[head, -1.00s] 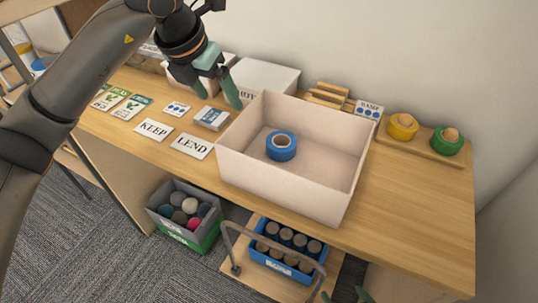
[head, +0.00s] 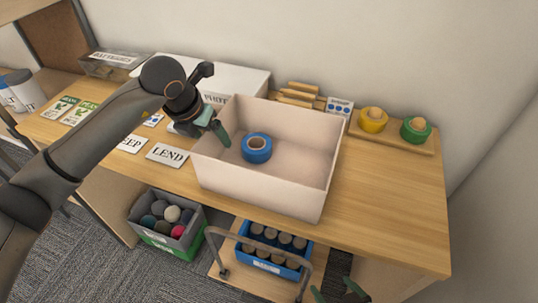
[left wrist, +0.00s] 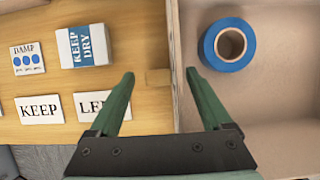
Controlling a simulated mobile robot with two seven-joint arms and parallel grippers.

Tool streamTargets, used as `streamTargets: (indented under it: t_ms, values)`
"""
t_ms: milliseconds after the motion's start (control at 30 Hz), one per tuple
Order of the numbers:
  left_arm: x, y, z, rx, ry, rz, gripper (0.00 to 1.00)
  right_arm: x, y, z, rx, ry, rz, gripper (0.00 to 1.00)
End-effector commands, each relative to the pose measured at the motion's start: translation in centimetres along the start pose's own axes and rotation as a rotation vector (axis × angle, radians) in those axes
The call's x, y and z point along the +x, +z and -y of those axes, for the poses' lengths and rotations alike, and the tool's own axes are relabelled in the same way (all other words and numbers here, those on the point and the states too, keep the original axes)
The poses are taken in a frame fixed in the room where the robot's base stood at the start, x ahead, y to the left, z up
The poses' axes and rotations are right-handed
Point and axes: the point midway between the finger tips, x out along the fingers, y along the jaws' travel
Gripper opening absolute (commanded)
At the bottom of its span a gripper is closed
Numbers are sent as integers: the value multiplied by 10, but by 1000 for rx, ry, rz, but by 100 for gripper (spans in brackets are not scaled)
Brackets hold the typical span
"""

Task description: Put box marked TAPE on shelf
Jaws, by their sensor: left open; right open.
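An open pale box (head: 262,190) stands on the wooden table with a blue roll of tape (head: 257,148) inside; no TAPE marking shows on its visible sides. My left gripper (head: 212,128) is open at the box's left wall. In the left wrist view, my left gripper (left wrist: 160,76) has one finger over the table and one over the box's inside, with the wall (left wrist: 176,60) between them. My right gripper (head: 336,290) is open and empty at the bottom edge, low in front of the table. Which surface is the shelf is unclear.
Cards reading LEND (head: 167,154) and KEEP lie left of the box, near a KEEP DRY carton (left wrist: 83,46). A white box (head: 225,82) stands behind. A wooden tray (head: 400,137) holds two rolls. Bins stand below. The table's right part (head: 390,205) is clear.

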Motion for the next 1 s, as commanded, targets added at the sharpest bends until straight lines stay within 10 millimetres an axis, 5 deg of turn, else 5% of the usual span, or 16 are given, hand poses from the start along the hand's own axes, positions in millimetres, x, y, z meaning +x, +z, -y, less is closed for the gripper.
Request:
streamTargets:
  t_ms: [233,900,1000]
  values:
    - [1,0,0,1,0,0,80,0,0,0,0,1,1,100]
    - [1,0,0,0,0,1,5,0,1,0,0,0,2,100]
    - [1,0,0,0,0,1,0,0,1,0,1,0,2,100]
